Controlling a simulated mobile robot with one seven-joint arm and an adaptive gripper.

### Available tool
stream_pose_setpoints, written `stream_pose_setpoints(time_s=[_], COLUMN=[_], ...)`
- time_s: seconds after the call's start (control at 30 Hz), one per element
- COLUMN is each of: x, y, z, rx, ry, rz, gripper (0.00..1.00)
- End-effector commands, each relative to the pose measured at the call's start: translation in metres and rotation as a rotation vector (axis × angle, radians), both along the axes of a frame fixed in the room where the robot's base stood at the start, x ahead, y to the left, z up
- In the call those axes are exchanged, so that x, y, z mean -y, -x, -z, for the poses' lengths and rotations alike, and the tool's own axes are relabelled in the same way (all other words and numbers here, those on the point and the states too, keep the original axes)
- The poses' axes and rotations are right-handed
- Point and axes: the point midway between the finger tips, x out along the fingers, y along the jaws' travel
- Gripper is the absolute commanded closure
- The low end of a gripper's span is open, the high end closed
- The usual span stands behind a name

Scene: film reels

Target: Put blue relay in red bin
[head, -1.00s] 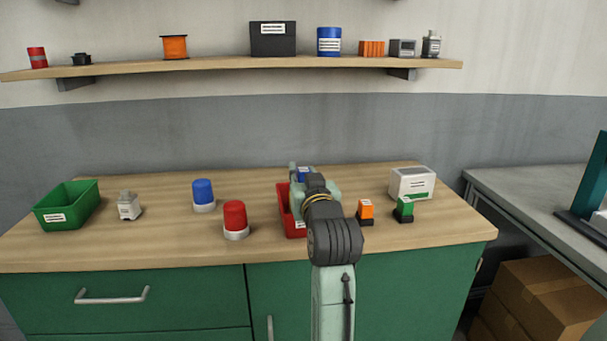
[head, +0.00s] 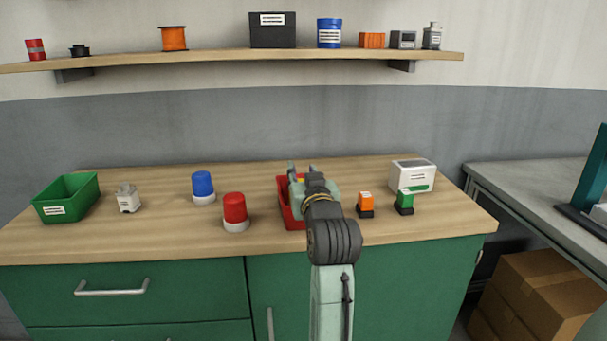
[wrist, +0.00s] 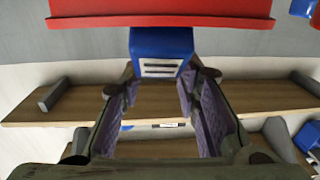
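The blue relay (wrist: 160,50) shows in the wrist view as a blue block with a white label, just off my fingertips and overlapping the rim of the red bin (wrist: 160,21). Its far end is cut off by that rim. In the head view the red bin (head: 284,203) stands on the bench, mostly hidden by my arm, and no blue shows between the fingers. My gripper (head: 302,168) is over the bin with its two fingers apart. The wrist view, which looks upside down, also shows a gap between the fingers. Whether the relay touches the bin floor is hidden.
A blue beacon (head: 203,188) and a red beacon (head: 235,211) stand left of the bin. An orange part (head: 365,203), a green part (head: 404,203) and a white box (head: 411,175) stand right. A green bin (head: 67,198) is far left. A shelf (head: 220,58) hangs above.

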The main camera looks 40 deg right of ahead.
Motion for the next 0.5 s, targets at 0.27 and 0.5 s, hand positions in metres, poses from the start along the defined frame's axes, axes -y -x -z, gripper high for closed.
stream_pose_setpoints(time_s=[0.27,0.5], x=[-0.0002,-0.0001], y=[-0.0001,0.0000], z=[-0.0001,-0.0053], rx=[0.000,0.000], ry=[0.000,0.001], rz=[0.000,0.000], gripper=[0.57,0.57])
